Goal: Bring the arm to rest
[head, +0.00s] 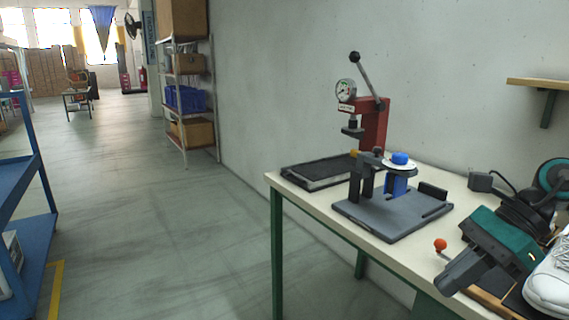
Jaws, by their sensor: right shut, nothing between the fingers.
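My right arm comes in from the right edge, with dark links and teal covers. My right gripper (449,285) is over the near right part of the workbench (330,209), its fingers shut with nothing between them. It points left and down, beside a white shoe (550,292) cut off by the right edge. I cannot tell whether the gripper touches anything below it. My left gripper is not in view.
A grey fixture (392,212) with a blue part (397,184) stands on the bench. Behind it are a red press (374,125) and a black tray (318,171). An orange knob (440,245) is near my gripper. A blue rack (40,235) stands left; the aisle floor is clear.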

